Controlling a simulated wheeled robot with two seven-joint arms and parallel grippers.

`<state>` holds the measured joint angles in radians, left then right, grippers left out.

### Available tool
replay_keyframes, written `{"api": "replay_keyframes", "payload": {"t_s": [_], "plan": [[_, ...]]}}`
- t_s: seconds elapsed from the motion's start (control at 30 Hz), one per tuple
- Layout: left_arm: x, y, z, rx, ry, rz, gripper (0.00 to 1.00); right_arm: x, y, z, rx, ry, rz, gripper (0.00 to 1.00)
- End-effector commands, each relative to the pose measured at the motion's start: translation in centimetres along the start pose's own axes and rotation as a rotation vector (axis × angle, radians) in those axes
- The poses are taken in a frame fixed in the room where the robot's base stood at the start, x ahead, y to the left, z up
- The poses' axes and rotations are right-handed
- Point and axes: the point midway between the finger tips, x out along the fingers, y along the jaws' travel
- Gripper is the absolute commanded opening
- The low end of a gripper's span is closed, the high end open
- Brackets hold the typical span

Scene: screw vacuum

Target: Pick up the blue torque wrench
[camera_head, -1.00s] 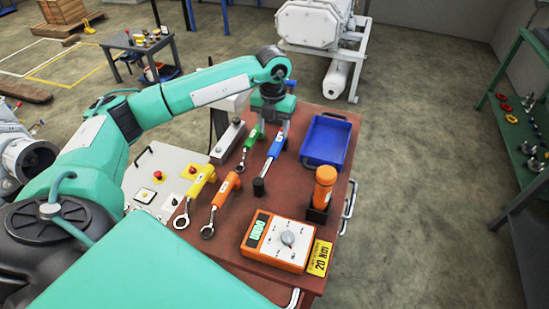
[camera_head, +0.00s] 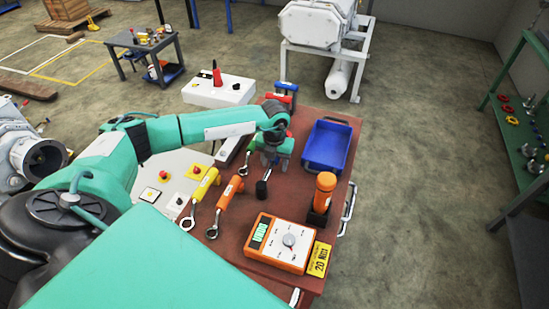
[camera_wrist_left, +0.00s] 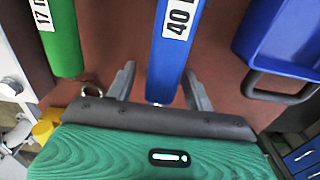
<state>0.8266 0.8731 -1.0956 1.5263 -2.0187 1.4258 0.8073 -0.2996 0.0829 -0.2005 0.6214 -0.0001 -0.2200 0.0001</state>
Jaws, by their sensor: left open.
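The blue torque wrench (camera_wrist_left: 172,50), with a white "40" label, lies on the red-brown table (camera_wrist_left: 226,90) in the left wrist view. In the head view my arm and gripper hide most of it; its thin metal shaft (camera_head: 267,174) shows near a black socket-like piece. My left gripper (camera_head: 275,162) hangs over the wrench, pointing down at the table. In the left wrist view its two grey fingers (camera_wrist_left: 159,72) are apart, one on each side of the wrench's blue handle. Whether they touch it cannot be told. My right gripper is not in view.
A green wrench (camera_wrist_left: 62,40) lies left of the blue one, and a blue tray (camera_head: 327,147) stands right. Yellow (camera_head: 205,185) and orange (camera_head: 231,190) wrenches, an orange meter (camera_head: 279,243) and an orange tool (camera_head: 324,190) in a black holder are nearer.

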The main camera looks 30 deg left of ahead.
Motion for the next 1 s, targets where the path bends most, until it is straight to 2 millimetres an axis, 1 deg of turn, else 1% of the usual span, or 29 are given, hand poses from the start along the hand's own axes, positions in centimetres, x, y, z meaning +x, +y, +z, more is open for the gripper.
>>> {"api": "replay_keyframes", "payload": {"t_s": [0.17,0.27,0.3,0.43,0.47,0.8,0.93,1.0], "plan": [[0.1,0.0,0.0,0.000,0.000,0.000,0.53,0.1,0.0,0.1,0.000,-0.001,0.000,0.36],[0.1,0.0,0.0,0.000,0.000,0.000,0.35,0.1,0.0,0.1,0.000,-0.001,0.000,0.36],[0.0,0.0,0.0,0.000,0.000,0.000,0.27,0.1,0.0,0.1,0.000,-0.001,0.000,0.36],[0.0,0.0,0.0,0.000,0.000,0.000,0.02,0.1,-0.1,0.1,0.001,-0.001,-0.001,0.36],[0.0,0.0,0.0,0.000,0.000,0.000,0.00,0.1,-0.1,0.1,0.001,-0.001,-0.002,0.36],[-0.2,0.0,0.1,0.000,-0.002,-0.001,0.00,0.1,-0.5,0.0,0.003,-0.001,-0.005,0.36],[-1.0,0.0,0.1,-0.001,-0.004,-0.001,0.00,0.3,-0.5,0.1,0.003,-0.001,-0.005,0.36],[-1.8,0.0,0.1,-0.001,-0.004,-0.001,0.00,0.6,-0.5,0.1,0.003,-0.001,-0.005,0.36]]}}
